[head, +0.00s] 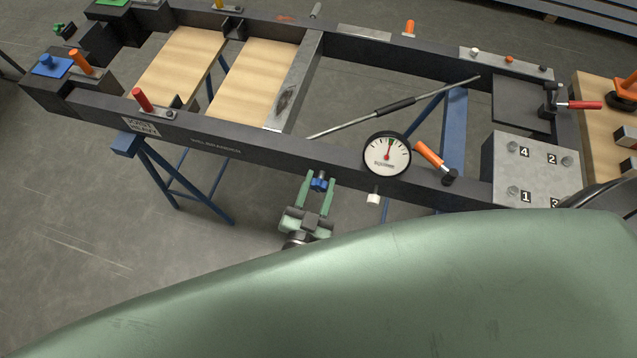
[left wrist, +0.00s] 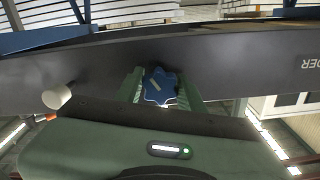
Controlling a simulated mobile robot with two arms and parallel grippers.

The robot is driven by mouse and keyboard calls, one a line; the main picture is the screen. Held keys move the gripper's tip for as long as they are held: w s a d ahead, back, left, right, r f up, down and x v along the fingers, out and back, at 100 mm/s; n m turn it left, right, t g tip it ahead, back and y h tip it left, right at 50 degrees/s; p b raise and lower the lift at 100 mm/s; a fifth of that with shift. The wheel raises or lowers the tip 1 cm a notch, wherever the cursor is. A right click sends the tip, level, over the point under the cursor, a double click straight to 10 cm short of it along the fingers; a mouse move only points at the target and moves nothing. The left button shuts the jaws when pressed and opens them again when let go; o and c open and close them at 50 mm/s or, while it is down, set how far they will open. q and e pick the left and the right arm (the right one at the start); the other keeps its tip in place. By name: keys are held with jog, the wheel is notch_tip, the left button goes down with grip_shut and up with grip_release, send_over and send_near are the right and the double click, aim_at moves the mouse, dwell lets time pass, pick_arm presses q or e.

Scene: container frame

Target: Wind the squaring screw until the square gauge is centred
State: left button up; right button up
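The blue star knob (left wrist: 158,87), which looks like the squaring screw's handle, is on the near side of the dark frame rail. It also shows in the head view (head: 319,181). My left gripper (head: 318,184) is at the knob, one green finger on each side, and appears shut on it; the contact is small in the picture. The square gauge (head: 387,155) is a round white dial on the near rail, right of the gripper. Its needle points nearly straight up, slightly right; the fine marks are too small to read. My right gripper is not in view.
The dark container frame (head: 240,150) rests on blue trestles (head: 175,180). A diagonal rod (head: 395,106) lies across its opening. An orange-handled clamp (head: 430,154) stands right of the gauge, and a white-capped peg (head: 373,199) below it. The floor at left is clear.

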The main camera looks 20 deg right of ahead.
pick_arm(q)
jog(key=o, duration=0.4)
jog(key=shift+s, duration=0.1)
jog(key=v, duration=0.7)
jog(key=shift+s+a, duration=0.25)
jog(key=shift+s, duration=0.05)
jog(key=s+a+f+n+g+y, duration=0.1)
jog(key=s+a+f+g+y, duration=0.15)
jog(key=a+f, duration=0.45)
jog(key=s+a+f+n+g+y, duration=0.1)
jog(key=s+a+f+g+y, duration=0.15)
jog(key=f, duration=0.85)
jog(key=s+a+f+n+g+y, duration=0.1)
jog(key=s+a+f+g, duration=0.15)
jog(key=a+f, duration=0.5)
jog(key=s+a+f+n+g+y, duration=0.1)
jog(key=s+a+f+g, duration=0.1)
jog(key=s+a+f, duration=0.2)
jog(key=s+a+f+n+g+y, duration=0.1)
jog(key=s+a+f, duration=0.3)
jog(key=s, duration=0.4)
jog(key=s+a+f+n+g+y, duration=0.2)
jog(key=s+a+f+g, duration=0.1)
jog(key=s+a+f, duration=0.1)
jog(key=shift+s+a+f+g, duration=0.15)
jog(key=shift+s+a, duration=0.3)
jog(key=shift+a, duration=0.05)
jog(key=shift+s+a+f+g, duration=0.1)
jog(key=shift+s+a+f, duration=0.1)
jog(key=shift+s+a, duration=0.3)
